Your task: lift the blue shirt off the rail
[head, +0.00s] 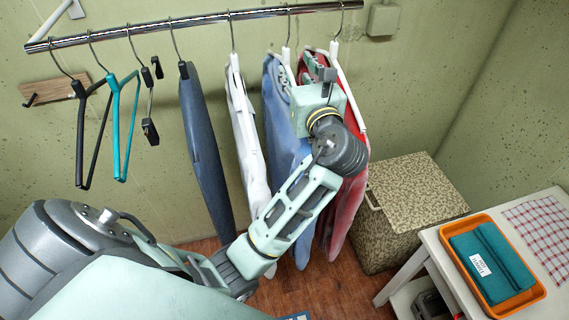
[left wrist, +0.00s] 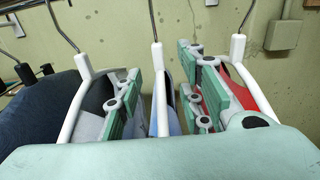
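The blue shirt (head: 277,85) hangs on a white hanger from the chrome rail (head: 200,22), between a white shirt (head: 240,110) and a red shirt (head: 348,195). My left gripper (head: 317,70) is at the top of the blue and red shirts, below the rail. In the left wrist view, its two fingers (left wrist: 163,92) stand apart, one on each side of the white hanger (left wrist: 157,70) with the blue shirt (left wrist: 174,115). The fingers do not appear closed on it. My palm hides the lower part there. My right gripper is in neither view.
A dark navy garment (head: 203,145), a clip hanger (head: 149,130), a teal hanger (head: 118,125) and a black hanger (head: 82,130) hang further left. A speckled hamper (head: 400,215) and a white table (head: 440,250) with an orange tray (head: 537,293) stand at right.

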